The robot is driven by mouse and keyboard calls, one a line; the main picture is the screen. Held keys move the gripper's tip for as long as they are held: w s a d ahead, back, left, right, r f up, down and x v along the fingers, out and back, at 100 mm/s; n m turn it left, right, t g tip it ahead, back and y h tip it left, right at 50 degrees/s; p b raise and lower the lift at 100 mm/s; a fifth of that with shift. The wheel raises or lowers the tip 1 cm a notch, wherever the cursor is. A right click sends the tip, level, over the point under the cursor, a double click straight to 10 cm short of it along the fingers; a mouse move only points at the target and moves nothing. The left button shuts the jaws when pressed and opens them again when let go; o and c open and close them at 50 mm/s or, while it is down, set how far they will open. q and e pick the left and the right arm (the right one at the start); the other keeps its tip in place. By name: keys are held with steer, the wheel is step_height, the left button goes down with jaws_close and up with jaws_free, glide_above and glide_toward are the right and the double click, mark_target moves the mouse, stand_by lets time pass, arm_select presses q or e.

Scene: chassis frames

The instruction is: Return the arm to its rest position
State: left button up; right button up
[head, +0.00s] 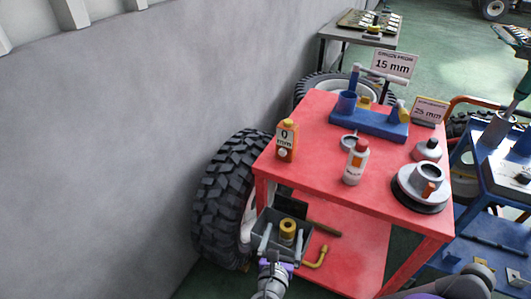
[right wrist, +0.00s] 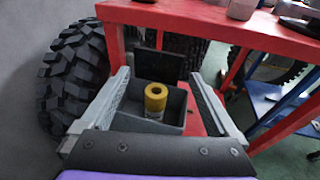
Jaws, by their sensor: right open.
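My right gripper (head: 282,236) is in the head view at the lower centre, at the near left end of the red cart. Its two grey fingers are spread wide and hold nothing. The right wrist view also shows the open right gripper (right wrist: 158,78), with a clear gap on each side of a yellow cylinder (right wrist: 155,98). That cylinder stands upright in a dark grey bin (right wrist: 180,105), low by the cart. In the head view the cylinder (head: 287,230) appears between the fingers; its exact depth relative to the fingertips is hard to tell. My left gripper is not in view.
The red cart top (head: 310,170) carries an orange bottle (head: 286,142), a white bottle (head: 355,163), a blue holder (head: 368,124) and round metal parts. A big tyre (head: 222,200) and grey wall stand left. A blue cart (head: 500,180) stands right.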

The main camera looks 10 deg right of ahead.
steer(key=shift+d, duration=0.1)
steer(key=s+d+f+m+g, duration=0.2)
steer(key=s+d+m+g, duration=0.6)
steer(key=m, duration=0.7)
steer(key=s+m+g+y, duration=0.2)
steer(key=s+m+y, duration=0.3)
steer(key=s+m, duration=0.85)
arm_select(q)
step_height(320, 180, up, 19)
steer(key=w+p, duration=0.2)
steer(key=p, duration=1.4)
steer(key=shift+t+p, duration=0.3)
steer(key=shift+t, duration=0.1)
arm_select(e)
steer(key=w+a+r+m, duration=0.1)
steer(key=w+r+m, duration=0.2)
steer(key=r, duration=1.5)
steer(key=shift+w+a+r+t+y, duration=0.2)
steer(key=shift+w+r+t+y, duration=0.1)
steer(key=shift+w, duration=0.4)
